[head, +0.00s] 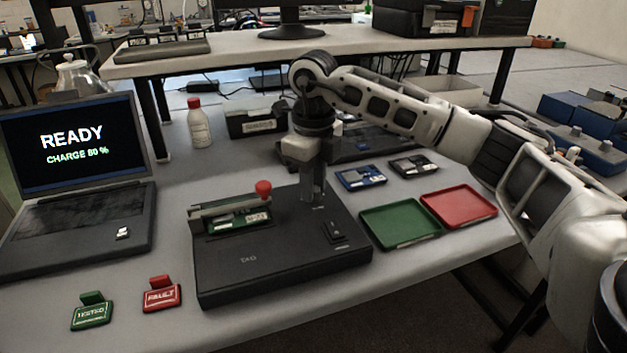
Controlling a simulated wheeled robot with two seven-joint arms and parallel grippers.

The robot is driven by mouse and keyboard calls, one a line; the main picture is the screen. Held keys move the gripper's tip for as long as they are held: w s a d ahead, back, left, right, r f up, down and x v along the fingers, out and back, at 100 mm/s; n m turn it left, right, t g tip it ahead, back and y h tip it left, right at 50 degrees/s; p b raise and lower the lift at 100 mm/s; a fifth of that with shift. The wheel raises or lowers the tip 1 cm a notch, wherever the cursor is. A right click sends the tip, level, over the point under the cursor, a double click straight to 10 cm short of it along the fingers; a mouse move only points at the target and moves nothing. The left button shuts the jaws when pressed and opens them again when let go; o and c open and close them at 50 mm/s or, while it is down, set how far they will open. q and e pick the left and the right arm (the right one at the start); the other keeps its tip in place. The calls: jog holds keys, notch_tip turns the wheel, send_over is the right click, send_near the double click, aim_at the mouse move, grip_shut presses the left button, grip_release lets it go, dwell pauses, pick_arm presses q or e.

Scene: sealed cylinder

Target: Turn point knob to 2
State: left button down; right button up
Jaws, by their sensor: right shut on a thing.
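A black test box (275,268) sits on the grey table, with a green circuit board (238,221) in the slot at its upper left and a red-balled lever (263,188) beside it. My right gripper (313,196) points straight down at the box's back right part. It is shut on the point knob, which its fingers hide. The knob's pointer and its numbers cannot be read. A black rocker switch (333,231) is in front of the gripper. My left gripper is not in view.
A laptop (78,170) at the left reads READY, CHARGE 80 %. Green (400,221) and red (460,206) trays lie right of the box. TESTED (92,311) and FAULT (161,295) tags lie in front. A white bottle (199,126) stands behind.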

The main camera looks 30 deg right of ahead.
jog(key=o, duration=1)
pick_arm(q)
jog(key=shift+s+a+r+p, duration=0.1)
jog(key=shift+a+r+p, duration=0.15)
jog(key=shift+p, duration=0.8)
pick_arm(e)
notch_tip(320, 180, up, 16)
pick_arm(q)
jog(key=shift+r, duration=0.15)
